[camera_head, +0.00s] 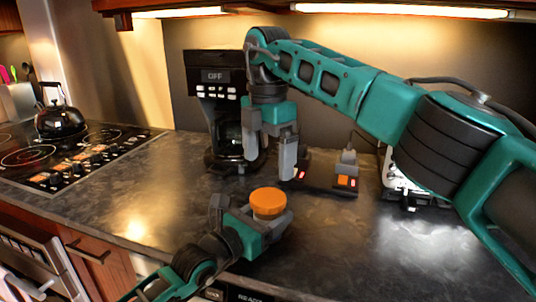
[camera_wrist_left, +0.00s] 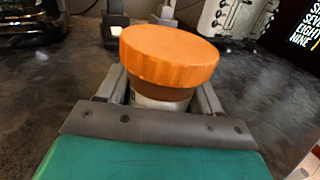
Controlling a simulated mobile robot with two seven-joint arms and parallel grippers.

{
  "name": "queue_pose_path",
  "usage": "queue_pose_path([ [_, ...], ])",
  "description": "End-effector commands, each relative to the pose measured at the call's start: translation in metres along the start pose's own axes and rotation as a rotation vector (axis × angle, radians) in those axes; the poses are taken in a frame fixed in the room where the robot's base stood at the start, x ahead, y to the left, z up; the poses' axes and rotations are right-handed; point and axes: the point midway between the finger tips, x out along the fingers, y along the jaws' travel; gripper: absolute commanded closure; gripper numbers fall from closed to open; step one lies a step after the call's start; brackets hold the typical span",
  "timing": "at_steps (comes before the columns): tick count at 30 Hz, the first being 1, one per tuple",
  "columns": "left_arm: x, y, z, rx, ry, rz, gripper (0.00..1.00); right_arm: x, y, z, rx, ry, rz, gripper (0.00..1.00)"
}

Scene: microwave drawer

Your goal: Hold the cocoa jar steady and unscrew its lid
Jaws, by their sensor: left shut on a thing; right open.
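The cocoa jar has a ridged orange lid (camera_head: 268,202), which sits on top of the jar. In the left wrist view the lid (camera_wrist_left: 170,55) fills the middle, with a short pale part of the jar body (camera_wrist_left: 160,103) below it. My left gripper (camera_head: 270,226) is shut around the jar body, below the lid. In that wrist view one finger is on each side of the jar. My right gripper (camera_head: 268,160) is open and empty, pointing down above and behind the lid, apart from it. The lower part of the jar is hidden by my left gripper.
A coffee maker (camera_head: 208,75) stands behind on the dark counter (camera_head: 130,205). Small dark devices with orange and red parts (camera_head: 345,180) and a metallic appliance (camera_head: 395,180) are at the right. A black kettle (camera_head: 62,120) is on the stove at the left.

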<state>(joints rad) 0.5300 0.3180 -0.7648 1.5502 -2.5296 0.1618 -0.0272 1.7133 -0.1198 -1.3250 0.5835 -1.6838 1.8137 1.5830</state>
Motion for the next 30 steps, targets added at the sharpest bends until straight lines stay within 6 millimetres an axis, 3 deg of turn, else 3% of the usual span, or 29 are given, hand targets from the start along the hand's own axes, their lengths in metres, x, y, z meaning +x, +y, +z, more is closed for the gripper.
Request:
queue_pose_path([
  [9,0.000,0.000,0.000,0.001,0.001,0.000,1.00,0.000,0.000,0.000,0.597,0.000,-0.001,0.03],
  [15,0.000,0.000,0.000,0.001,0.001,0.000,1.00,0.000,0.000,0.000,0.874,0.000,-0.001,0.03],
  [23,0.000,0.000,-0.001,0.001,0.001,0.000,1.00,0.006,0.000,0.001,1.008,0.000,-0.003,0.03],
  [30,0.000,0.000,0.000,0.001,0.001,0.000,1.00,0.040,-0.001,0.001,1.010,0.000,-0.004,0.03],
])
